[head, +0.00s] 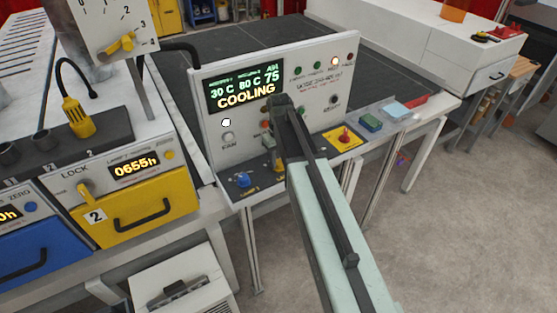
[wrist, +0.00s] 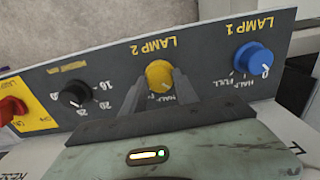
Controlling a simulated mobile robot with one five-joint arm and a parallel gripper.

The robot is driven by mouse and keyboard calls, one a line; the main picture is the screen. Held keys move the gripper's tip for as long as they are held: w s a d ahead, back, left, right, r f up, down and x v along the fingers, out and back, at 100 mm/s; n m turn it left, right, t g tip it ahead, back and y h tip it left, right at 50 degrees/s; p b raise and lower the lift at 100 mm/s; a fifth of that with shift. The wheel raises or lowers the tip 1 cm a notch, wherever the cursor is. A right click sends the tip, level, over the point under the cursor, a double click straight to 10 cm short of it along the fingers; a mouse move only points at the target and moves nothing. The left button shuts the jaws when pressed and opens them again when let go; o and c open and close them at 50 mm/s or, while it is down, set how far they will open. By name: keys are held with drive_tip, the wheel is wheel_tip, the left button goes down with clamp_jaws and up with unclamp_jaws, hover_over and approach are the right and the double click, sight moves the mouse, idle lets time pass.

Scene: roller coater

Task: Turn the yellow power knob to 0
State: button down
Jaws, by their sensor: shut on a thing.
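The yellow knob (wrist: 159,75) sits on the dark control panel (wrist: 115,70) under the label LAMP 2, which appears upside down in the wrist view. Its pale mark points toward the lower right, near the word HALF. Its 0 is hidden or unreadable. My gripper (wrist: 159,84) has one finger on each side of the knob and is shut on it. In the head view my gripper (head: 277,160) is at the panel's front, and my arm hides most of the knob.
The blue LAMP 1 knob (wrist: 254,59) is to the right in the wrist view. A black knob (wrist: 75,95) and a red switch (wrist: 12,108) are to the left. The upright panel's display (head: 245,87) reads COOLING. A yellow drawer (head: 140,212) stands left.

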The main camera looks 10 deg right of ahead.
sight(279, 162)
drive_tip(key=c, duration=0.9)
unclamp_jaws()
drive_tip(key=shift+c, duration=0.2)
wheel_tip(279, 162, up, 8)
drive_tip(key=p, duration=0.8)
drive_tip(key=shift+f, duration=0.1)
